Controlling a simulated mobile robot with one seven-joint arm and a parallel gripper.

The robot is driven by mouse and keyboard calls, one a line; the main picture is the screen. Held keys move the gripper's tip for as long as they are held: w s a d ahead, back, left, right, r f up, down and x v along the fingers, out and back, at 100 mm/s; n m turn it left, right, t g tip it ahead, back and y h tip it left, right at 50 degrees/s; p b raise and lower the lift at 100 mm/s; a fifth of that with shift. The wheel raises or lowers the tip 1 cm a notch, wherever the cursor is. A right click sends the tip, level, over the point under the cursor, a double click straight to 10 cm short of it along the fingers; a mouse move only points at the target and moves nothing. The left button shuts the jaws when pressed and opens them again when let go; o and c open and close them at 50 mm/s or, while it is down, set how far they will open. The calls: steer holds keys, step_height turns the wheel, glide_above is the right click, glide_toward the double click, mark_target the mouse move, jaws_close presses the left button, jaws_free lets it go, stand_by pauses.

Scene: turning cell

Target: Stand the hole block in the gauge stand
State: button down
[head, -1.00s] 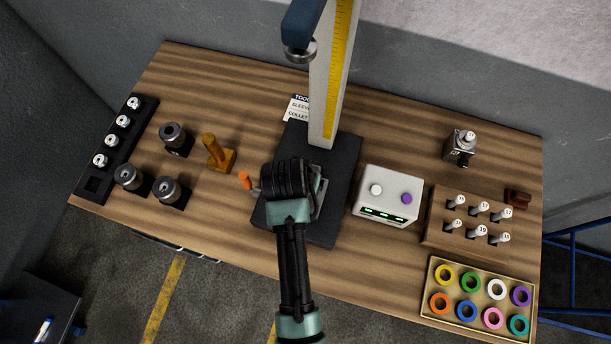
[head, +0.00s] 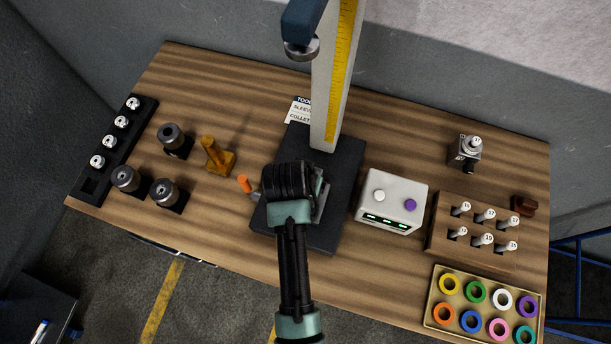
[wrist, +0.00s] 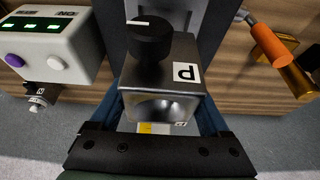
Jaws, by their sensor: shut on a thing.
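The hole block (wrist: 150,90) is a shiny metal block with a white P label, a dark round opening in its near face and a black knob on one end. In the wrist view it sits between the fingers of my gripper (wrist: 163,112), which is shut on it. In the head view my gripper (head: 292,184) is over the dark base of the gauge stand (head: 340,165) and hides most of the block. The stand's tall pale column carries a yellow scale. Whether the block touches the base cannot be told.
An orange handle (head: 244,184) is close left of my gripper. A white box with buttons (head: 390,202) stands close right. A wooden peg stand (head: 217,158), dark cylinders (head: 164,194), a pin rack (head: 478,243) and a ring tray (head: 430,312) are farther out. Bare wood lies in front.

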steer(key=shift+w+f+b, duration=0.15)
steer(key=shift+f+b, duration=1.35)
steer(key=shift+b, duration=0.05)
steer(key=shift+f, duration=0.1)
steer(key=shift+p, duration=0.35)
steer(key=shift+f+b, duration=0.6)
steer(key=shift+f, duration=0.4)
steer(key=shift+s+f+b, duration=0.4)
steer(key=shift+s+f, duration=0.15)
steer(key=shift+f, duration=0.2)
stand_by(0.4)
jaws_free()
steer(key=shift+a, duration=0.1)
steer(key=shift+s+f, duration=0.15)
steer(key=shift+f, duration=0.05)
steer(key=shift+r, duration=0.65)
steer(key=b+v, duration=0.1)
steer(key=v, duration=1.2)
steer(key=shift+w, duration=0.3)
